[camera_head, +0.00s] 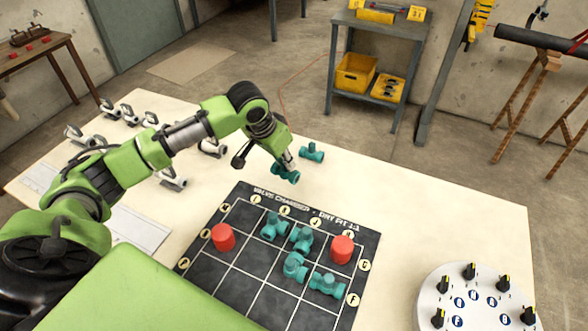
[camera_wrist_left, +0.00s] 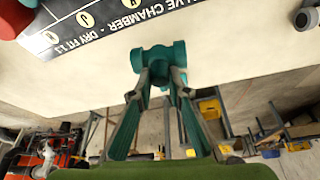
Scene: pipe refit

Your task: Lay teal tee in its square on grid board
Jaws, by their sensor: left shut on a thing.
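A teal tee (camera_head: 286,174) is held in my left gripper (camera_head: 287,165), just beyond the far edge of the grid board (camera_head: 205,275). In the left wrist view the gripper (camera_wrist_left: 160,95) is shut on the teal tee (camera_wrist_left: 158,58), with the table surface behind it. Several teal fittings lie on the board, among them one at the upper middle (camera_head: 273,227) and one at the lower right (camera_head: 326,284). Another teal fitting (camera_head: 312,152) lies on the table beyond the held one. My right gripper does not show.
Red cylinders stand on the board at left (camera_head: 223,237) and right (camera_head: 342,249). A round white panel with black knobs (camera_head: 475,300) is at the lower right. Several metal clamp-like parts (camera_head: 173,179) lie on the table's left.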

